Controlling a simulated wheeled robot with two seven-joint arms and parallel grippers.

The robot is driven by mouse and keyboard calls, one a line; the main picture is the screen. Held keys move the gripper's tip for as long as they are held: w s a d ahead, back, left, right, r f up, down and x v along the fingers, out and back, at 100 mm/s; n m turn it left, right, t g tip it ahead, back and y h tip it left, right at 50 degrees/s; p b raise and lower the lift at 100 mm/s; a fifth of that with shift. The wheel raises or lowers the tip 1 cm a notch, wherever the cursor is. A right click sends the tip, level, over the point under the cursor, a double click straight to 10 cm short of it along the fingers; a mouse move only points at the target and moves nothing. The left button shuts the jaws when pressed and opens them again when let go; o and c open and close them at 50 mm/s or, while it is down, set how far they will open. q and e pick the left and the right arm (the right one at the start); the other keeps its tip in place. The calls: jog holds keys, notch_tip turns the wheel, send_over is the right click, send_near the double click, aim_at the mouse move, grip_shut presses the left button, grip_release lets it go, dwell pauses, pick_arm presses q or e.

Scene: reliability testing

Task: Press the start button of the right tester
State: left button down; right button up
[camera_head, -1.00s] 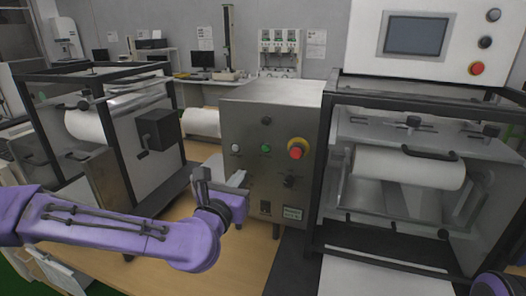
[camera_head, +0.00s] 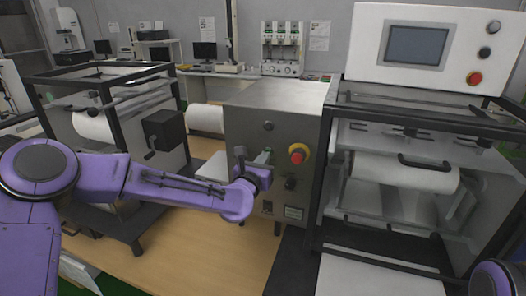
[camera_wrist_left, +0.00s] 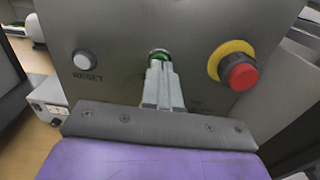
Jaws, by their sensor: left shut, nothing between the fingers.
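The right tester (camera_head: 400,205) is a dark-framed machine with a white roll. A grey metal control box (camera_head: 280,118) stands at its left side. Its front carries a red emergency stop on a yellow ring (camera_head: 298,153). In the left wrist view, a green button (camera_wrist_left: 159,54) sits between a white RESET button (camera_wrist_left: 86,60) and the red stop (camera_wrist_left: 241,74). My left gripper (camera_head: 264,157) is shut and empty, its fingertips (camera_wrist_left: 160,70) at the green button and partly covering it. I cannot tell whether they touch it. My right gripper is out of view.
A second tester with a white roll and a dark crank box (camera_head: 165,130) stands on the left. A white console (camera_head: 425,48) with a screen and buttons sits atop the right tester. The wooden table (camera_head: 200,245) is bare in front of the control box.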

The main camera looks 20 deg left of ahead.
pick_arm(q)
jog(key=shift+w, duration=0.45)
